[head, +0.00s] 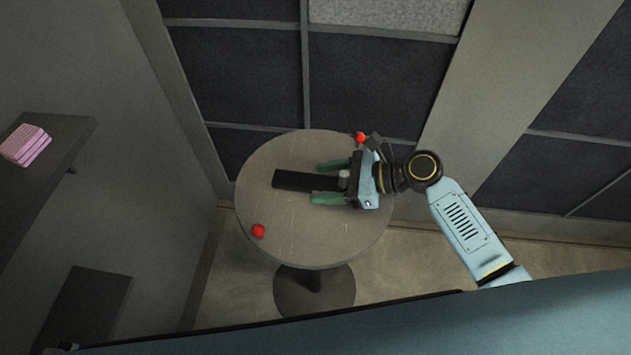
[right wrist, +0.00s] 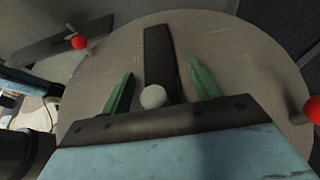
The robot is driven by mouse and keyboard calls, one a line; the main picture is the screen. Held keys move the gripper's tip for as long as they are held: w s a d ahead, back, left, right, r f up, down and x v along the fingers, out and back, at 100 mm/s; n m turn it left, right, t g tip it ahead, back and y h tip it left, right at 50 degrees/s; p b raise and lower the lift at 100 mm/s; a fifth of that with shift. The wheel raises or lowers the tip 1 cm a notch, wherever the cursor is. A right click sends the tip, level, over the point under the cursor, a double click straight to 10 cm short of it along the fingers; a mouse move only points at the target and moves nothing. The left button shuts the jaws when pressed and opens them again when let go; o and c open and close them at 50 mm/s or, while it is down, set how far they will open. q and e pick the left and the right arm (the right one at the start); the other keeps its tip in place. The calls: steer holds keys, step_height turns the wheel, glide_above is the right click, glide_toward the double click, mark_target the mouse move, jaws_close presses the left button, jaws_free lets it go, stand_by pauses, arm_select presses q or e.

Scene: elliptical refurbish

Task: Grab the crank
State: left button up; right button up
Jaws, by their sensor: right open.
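The crank appears to be a flat black bar (head: 300,181) with a pale round knob (head: 344,178) near one end, on the round grey table (head: 335,245). In the right wrist view the bar (right wrist: 160,55) runs away from my right gripper, and the knob (right wrist: 153,97) sits close to the palm. My right gripper (head: 320,182) is open, with its green fingers on either side of the bar. In the right wrist view (right wrist: 160,85) gaps show between the bar and both fingers. My left gripper is not in view.
One red ball (head: 258,231) is at the table's front left, another (head: 360,137) near its back right edge; grey stalks show beside them in the right wrist view. A shelf (head: 62,150) with pink items (head: 24,144) is at the left. Panelled walls stand close behind.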

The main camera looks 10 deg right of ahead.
jaws_close()
steer(key=shift+r, duration=0.1)
stand_by(0.3)
